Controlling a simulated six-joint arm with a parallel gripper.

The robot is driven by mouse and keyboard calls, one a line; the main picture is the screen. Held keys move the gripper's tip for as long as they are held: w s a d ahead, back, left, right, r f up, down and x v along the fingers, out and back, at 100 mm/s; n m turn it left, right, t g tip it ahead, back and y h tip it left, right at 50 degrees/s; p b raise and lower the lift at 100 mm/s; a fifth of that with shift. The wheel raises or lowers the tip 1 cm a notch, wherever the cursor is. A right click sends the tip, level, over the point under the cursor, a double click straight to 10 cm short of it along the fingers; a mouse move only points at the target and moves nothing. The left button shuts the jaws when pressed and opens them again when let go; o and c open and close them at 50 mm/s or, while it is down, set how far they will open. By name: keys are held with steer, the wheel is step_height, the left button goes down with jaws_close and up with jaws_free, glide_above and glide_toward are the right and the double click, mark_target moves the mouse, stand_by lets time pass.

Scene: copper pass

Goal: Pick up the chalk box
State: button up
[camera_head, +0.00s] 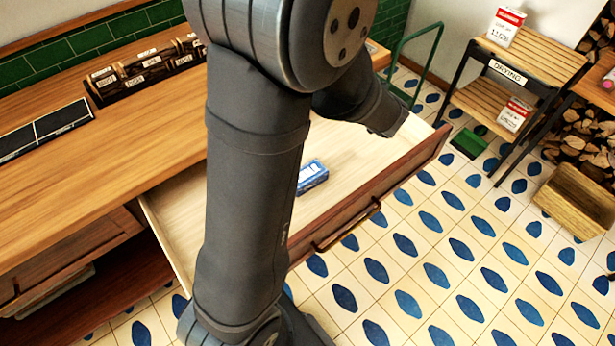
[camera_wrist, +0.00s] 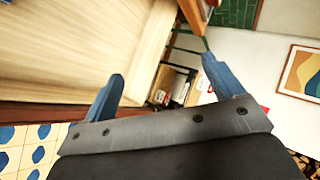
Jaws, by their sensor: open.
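A small blue box (camera_head: 312,177), probably the chalk box, lies in the open wooden drawer (camera_head: 178,212) in the head view. My arm covers part of the drawer and may hide part of the box. In the wrist view my gripper (camera_wrist: 160,68) is open, its two blue fingers wide apart with nothing between them. My gripper's fingers cannot be made out in the head view.
The wooden counter (camera_head: 130,150) stands over the drawer, with a black labelled rack (camera_head: 140,72) at its back. A drying shelf (camera_head: 535,60) holding white-and-red boxes stands to the right. A wooden crate (camera_head: 578,200) sits on the floor. The tiled floor before the drawer is clear.

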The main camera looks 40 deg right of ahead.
steer(key=w+a+n+g, duration=0.4)
steer(key=w+a, duration=0.4)
steer(key=a, duration=0.3)
steer(key=a+n+g+y, duration=0.1)
steer(key=a+n+g, duration=0.25)
steer(key=a, duration=0.95)
steer(key=shift+m, duration=0.25)
steer(key=d+f, duration=0.2)
steer(key=f, duration=0.5)
steer(key=d+f, duration=0.2)
steer(key=f, duration=0.4)
steer(key=d+f, duration=0.2)
steer(key=f, duration=0.5)
steer(key=shift+s+d+f, duration=0.25)
steer(key=shift+d+f, duration=0.1)
steer(key=shift+d, duration=0.05)
steer(key=x, duration=0.4)
steer(key=shift+s+a+f, duration=0.2)
steer(key=shift+a+f, duration=0.05)
steer(key=shift+a, duration=0.05)
steer(key=shift+d+f, duration=0.3)
steer(key=shift+f, duration=0.15)
steer(key=shift+c, duration=0.3)
